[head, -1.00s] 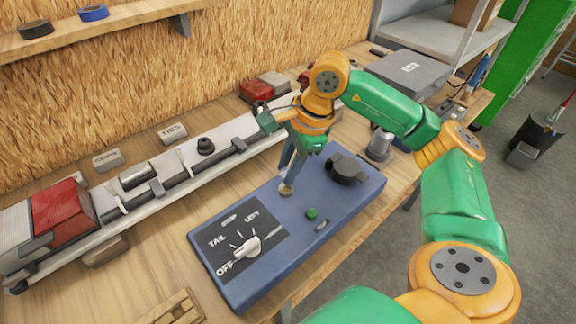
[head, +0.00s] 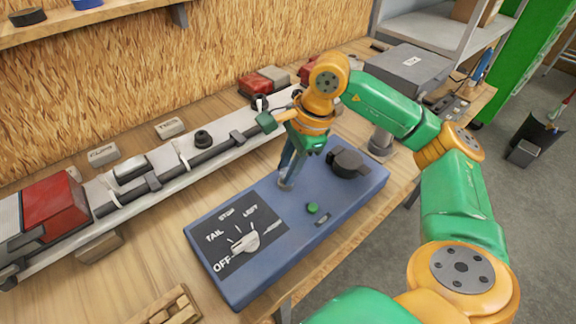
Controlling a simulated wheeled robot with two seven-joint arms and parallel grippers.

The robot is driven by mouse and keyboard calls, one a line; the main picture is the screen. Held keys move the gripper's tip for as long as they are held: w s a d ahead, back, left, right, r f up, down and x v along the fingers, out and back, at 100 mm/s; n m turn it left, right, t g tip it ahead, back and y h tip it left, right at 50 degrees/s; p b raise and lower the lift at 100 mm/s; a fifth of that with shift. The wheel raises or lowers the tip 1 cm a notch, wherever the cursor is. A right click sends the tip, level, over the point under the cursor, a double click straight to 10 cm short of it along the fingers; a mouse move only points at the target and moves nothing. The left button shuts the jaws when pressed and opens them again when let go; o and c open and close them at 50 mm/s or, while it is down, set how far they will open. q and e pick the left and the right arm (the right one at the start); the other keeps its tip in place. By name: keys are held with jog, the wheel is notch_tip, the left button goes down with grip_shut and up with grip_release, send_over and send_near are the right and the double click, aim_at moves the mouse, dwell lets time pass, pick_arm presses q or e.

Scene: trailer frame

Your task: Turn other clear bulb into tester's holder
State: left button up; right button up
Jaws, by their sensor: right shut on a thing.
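The blue tester (head: 210,238) lies on the bench, with a dial (head: 245,241) marked OFF, TAIL, STOP and LEFT, a green button (head: 313,208) and a dark round part (head: 349,162) at its far right. My right gripper (head: 285,184) points down at the far edge of the tester, left of the dark round part. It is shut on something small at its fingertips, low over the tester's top. The bulb cannot be made out, and the holder under the fingertips is hidden. My left gripper is not in view.
A long pale bar with a red lamp (head: 62,208) lies along the back of the bench. Small labelled blocks (head: 170,128) stand behind it. A grey box (head: 410,66) is at the back right. A wooden rack (head: 172,304) is at the front.

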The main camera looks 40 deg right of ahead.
jog(key=shift+f+b, duration=0.4)
dwell(0.3)
jog(key=shift+f+m, duration=0.1)
jog(key=shift+m, duration=0.3)
jog(key=m, duration=0.2)
jog(key=shift+a+m+t+h, duration=0.1)
jog(key=shift+m+t+h, duration=0.2)
jog(key=shift+t+h, duration=0.1)
jog(key=m, duration=0.3)
jog(key=shift+s+a+h+b, duration=0.1)
jog(key=shift+h+b, duration=0.25)
jog(key=shift+h, duration=0.05)
